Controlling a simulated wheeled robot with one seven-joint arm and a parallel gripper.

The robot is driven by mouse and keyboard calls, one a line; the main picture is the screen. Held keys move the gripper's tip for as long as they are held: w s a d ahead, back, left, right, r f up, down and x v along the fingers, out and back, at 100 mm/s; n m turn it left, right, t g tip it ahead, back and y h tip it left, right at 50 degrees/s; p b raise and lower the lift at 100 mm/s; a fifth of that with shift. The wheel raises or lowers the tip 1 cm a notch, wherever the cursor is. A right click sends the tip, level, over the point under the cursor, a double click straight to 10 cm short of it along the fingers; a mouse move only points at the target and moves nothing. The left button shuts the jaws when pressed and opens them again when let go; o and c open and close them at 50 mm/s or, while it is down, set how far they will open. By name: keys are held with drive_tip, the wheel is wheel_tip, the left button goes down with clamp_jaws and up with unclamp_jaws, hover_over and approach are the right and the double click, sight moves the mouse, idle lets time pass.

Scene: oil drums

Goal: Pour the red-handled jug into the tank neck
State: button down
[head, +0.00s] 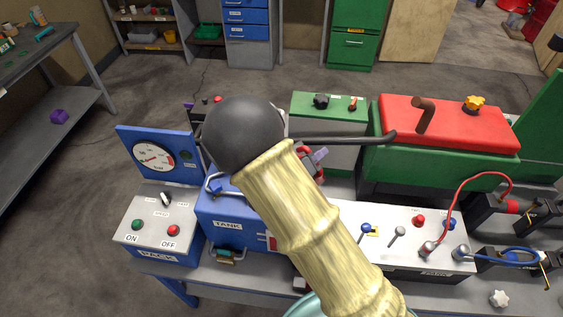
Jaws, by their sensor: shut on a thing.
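My arm crosses the middle of the head view and hides much of what is behind it. To its right a red handle (307,166) and a small purple piece of my gripper (319,155) show close together. My gripper is mostly hidden, and it is shut on the red-handled jug. A long dark spout (345,138) sticks out to the right and ends in front of the red-lidded green box. The jug's body is mostly hidden. The blue tank (228,237), labelled TANK, stands below and left of the handle. I cannot make out its neck behind my arm.
A grey switch box (157,222) and a gauge panel (158,156) stand left of the tank. A white-topped box (395,232) with levers and cables is at right. Behind are a green box (326,130) and the red-lidded green box (440,160). Open floor lies beyond.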

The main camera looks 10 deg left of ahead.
sight(321, 173)
drive_tip(key=shift+a, duration=0.1)
idle(0.5)
drive_tip(key=shift+s+d+f+m+b, duration=0.15)
drive_tip(key=shift+d+f+m+b, duration=0.2)
drive_tip(key=shift+b, duration=0.55)
drive_tip(key=m+b, duration=0.1)
drive_tip(key=b, duration=0.1)
drive_tip(key=s+d+m+b, duration=0.1)
drive_tip(key=shift+d+f+t+b, duration=0.15)
drive_tip(key=shift+f+t+b, duration=0.2)
drive_tip(key=shift+t+b, duration=0.05)
drive_tip(key=shift+s+d+f+m+b, duration=0.2)
drive_tip(key=shift+s+d+m+b, duration=0.25)
drive_tip(key=shift+m+b, duration=0.45)
drive_tip(key=shift+d+r+y, duration=0.1)
drive_tip(key=shift+r+y, duration=0.2)
drive_tip(key=shift+r, duration=0.05)
drive_tip(key=shift+d+f, duration=0.1)
drive_tip(key=shift+f, duration=0.05)
